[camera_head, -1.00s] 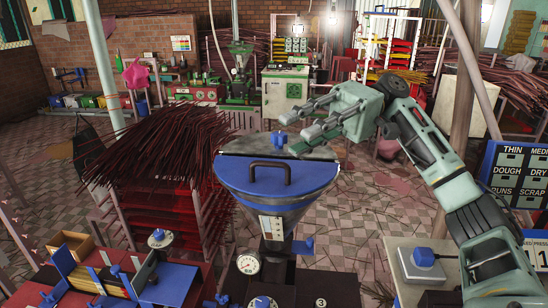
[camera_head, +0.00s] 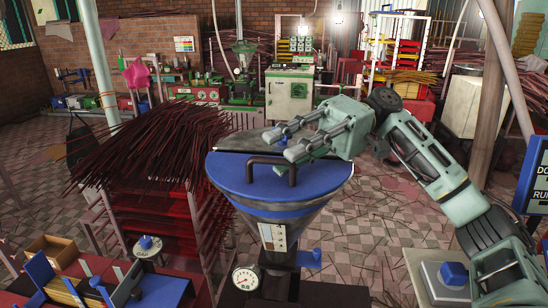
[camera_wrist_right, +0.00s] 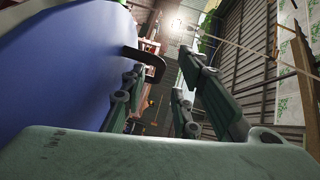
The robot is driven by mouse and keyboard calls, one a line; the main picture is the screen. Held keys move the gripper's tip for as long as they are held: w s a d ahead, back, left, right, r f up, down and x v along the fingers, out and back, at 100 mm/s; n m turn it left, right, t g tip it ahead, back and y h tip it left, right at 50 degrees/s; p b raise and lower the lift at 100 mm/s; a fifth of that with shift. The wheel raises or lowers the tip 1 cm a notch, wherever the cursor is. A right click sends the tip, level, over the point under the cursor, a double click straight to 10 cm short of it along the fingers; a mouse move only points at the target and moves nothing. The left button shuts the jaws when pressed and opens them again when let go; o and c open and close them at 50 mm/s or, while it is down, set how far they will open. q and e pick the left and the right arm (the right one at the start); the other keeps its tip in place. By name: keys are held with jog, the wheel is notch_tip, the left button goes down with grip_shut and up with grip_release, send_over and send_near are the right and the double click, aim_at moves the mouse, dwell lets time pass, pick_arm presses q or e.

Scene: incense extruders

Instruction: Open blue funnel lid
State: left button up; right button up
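The blue funnel lid (camera_head: 235,178) lies closed on the front half of the grey metal funnel (camera_head: 280,205). A dark brown bar handle (camera_head: 271,160) arches over its top. My right gripper (camera_head: 281,146) reaches in from the right over the lid's back edge. I cannot tell whether a finger touches the handle. My left gripper is out of view.
A rack with dark incense sticks (camera_head: 140,145) stands close at the left. A pressure gauge (camera_head: 245,279) and blue valve handle (camera_head: 309,258) sit below the funnel. A blue-knobbed box (camera_head: 453,275) is at lower right.

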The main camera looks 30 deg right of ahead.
aim_at(278, 160)
jog(key=shift+s+a+f, duration=0.1)
jog(key=shift+a+f, duration=0.05)
jog(key=shift+a, duration=0.7)
jog(key=shift+a+f, duration=0.15)
jog(key=shift+a, duration=0.65)
grip_shut()
